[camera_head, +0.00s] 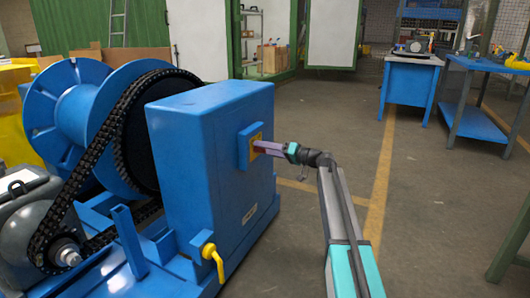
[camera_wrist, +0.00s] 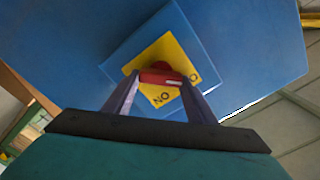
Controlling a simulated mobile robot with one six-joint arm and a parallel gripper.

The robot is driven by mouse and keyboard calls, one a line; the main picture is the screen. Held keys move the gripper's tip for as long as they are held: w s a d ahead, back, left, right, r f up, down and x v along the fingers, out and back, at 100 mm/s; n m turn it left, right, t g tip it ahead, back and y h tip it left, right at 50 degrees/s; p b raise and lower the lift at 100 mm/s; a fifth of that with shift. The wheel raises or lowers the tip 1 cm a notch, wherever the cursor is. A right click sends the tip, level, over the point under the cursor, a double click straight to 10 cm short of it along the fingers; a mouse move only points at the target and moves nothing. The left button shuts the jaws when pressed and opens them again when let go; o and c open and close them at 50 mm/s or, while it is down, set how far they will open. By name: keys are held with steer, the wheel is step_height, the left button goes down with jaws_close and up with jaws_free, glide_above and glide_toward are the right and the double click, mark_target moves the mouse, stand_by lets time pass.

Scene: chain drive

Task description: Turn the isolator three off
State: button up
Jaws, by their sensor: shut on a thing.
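The isolator is a red handle (camera_wrist: 160,76) on a yellow plate (camera_wrist: 170,48) with dark lettering, fixed to a small blue box (camera_wrist: 125,62). In the head view the yellow plate (camera_head: 256,136) faces right on the side of the large blue cabinet (camera_head: 190,125). My gripper (camera_head: 259,147) reaches it from the right, with its purple fingers close to the plate. In the wrist view my gripper (camera_wrist: 164,80) has one finger at each end of the red handle and is shut on it. The handle is hidden in the head view. The lettering is only partly readable.
A chain (camera_head: 93,150) runs round a large sprocket beside a blue drum (camera_head: 75,112), left of the cabinet. A yellow lever (camera_head: 213,259) sticks out low at the cabinet's front. Blue workbenches (camera_head: 411,82) stand at the back right.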

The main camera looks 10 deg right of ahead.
steer(key=shift+d, duration=0.1)
stand_by(0.3)
steer(key=o, duration=1.1)
steer(key=p+v, duration=0.4)
steer(key=v, duration=0.9)
steer(key=shift+s+d+p, duration=0.2)
steer(key=shift+d+p, duration=0.1)
steer(key=shift+p, duration=0.1)
steer(key=shift+a, duration=0.1)
